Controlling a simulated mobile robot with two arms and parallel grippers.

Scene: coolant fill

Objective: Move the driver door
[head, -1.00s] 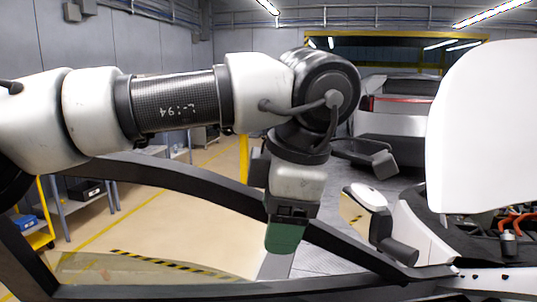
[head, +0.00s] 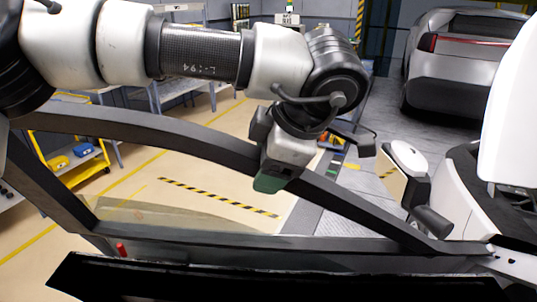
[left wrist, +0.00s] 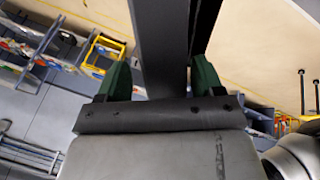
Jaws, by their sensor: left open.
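The driver door shows as a dark window frame (head: 190,135) across the head view, with its black inner panel (head: 250,280) at the bottom and the side mirror (head: 407,170) at the front. My left gripper (head: 270,184) hangs at the sloping upper bar of that frame, pointing down. In the left wrist view my left gripper (left wrist: 160,78) is open, with one green finger on each side of the dark frame bar (left wrist: 165,45). I cannot tell whether either finger touches it. My right gripper is not in view.
The white car body (head: 460,190) is at the right. A silver car (head: 455,65) stands behind. A yellow cart (head: 75,150) and grey workbenches are beyond the door at the left. The floor with a striped line (head: 215,195) looks clear.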

